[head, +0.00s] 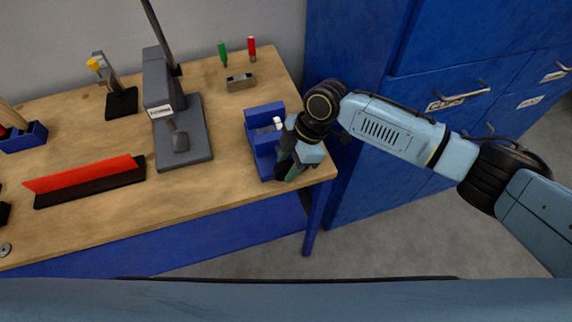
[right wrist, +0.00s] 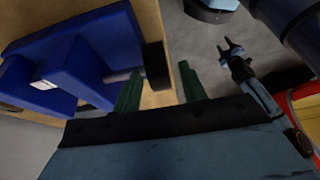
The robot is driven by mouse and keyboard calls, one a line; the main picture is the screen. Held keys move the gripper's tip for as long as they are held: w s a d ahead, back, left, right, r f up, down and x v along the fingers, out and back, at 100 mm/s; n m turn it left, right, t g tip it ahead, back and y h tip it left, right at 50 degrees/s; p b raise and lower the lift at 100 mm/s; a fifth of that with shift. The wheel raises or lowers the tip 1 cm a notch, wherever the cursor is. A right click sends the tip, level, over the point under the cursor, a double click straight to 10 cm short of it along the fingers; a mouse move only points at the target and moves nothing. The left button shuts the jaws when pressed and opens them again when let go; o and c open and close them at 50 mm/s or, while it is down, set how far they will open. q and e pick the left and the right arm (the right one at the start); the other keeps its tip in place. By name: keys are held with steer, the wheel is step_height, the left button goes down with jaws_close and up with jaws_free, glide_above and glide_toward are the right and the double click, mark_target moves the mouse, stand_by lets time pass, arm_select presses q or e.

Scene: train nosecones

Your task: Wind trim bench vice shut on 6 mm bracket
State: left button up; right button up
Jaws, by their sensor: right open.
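The blue bench vice (head: 262,145) stands at the right end of the wooden bench, and fills the left of the right wrist view (right wrist: 95,50). A small pale piece, which looks like the bracket (head: 277,122), sits at its jaws; it also shows in the right wrist view (right wrist: 44,84). I cannot tell whether the jaws touch it. My left gripper (right wrist: 229,47) shows small in the background.
A grey press (head: 182,135), a red strip on a black base (head: 90,183) and a small metal block (head: 240,82) stand on the bench. Green and red handled tools (head: 251,48) stand at the back. Blue cabinets (head: 345,60) rise to the right.

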steer(key=shift+x, duration=0.8)
jaws_close()
steer(key=shift+d+f+y+b, duration=0.1)
steer(key=shift+f+y+b, duration=0.05)
steer(key=shift+y+b, duration=0.65)
steer(key=g+y+b, duration=0.1)
steer(key=y+b, duration=0.1)
steer(key=b, duration=0.1)
steer(key=y+b, duration=0.1)
steer(key=b, duration=0.3)
steer(key=shift+w+d+f+g+y, duration=0.15)
steer(key=shift+d+g+y, duration=0.1)
steer(key=shift+g+y, duration=0.15)
steer(key=shift+y+b, duration=0.6)
steer(key=shift+b, duration=0.4)
steer(key=shift+r, duration=0.25)
